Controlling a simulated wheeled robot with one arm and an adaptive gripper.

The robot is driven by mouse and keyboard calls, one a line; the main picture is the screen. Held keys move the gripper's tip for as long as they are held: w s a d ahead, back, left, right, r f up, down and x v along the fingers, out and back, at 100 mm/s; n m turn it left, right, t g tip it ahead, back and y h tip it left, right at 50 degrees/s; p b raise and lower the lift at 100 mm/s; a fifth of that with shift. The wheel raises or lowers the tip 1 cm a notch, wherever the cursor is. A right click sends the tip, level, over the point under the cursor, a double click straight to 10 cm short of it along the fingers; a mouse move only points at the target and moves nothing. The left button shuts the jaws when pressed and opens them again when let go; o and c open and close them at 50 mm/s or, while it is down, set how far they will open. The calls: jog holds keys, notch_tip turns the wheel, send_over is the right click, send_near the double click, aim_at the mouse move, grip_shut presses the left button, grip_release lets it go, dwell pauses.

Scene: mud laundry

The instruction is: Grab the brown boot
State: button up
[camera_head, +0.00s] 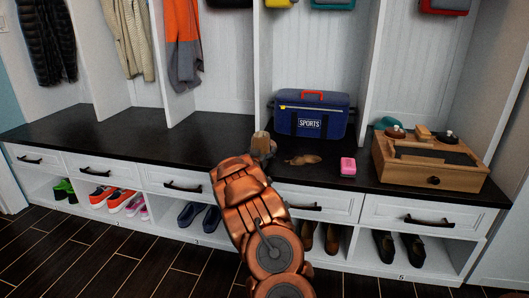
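My copper-coloured arm reaches up from the bottom centre to the dark bench top. My gripper (264,150) seems to be the small greyish shape just past the arm's end, largely hidden by the arm. A small tan-brown upright thing (261,138) shows right at it, perhaps the top of the brown boot; whether they touch is unclear. A flat brown patch or object (303,160) lies on the bench just to the right. I cannot tell whether the gripper's fingers are open or shut.
On the dark bench (120,128) stand a blue sports bag (312,117), a pink box (347,166) and a wooden shoe-care box (430,166). Brown shoes (331,239) and other pairs sit in cubbies below the drawers. Coats hang at left. The bench's left part is clear.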

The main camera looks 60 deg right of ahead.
jog(key=c, duration=1.4)
jog(key=shift+c, duration=0.2)
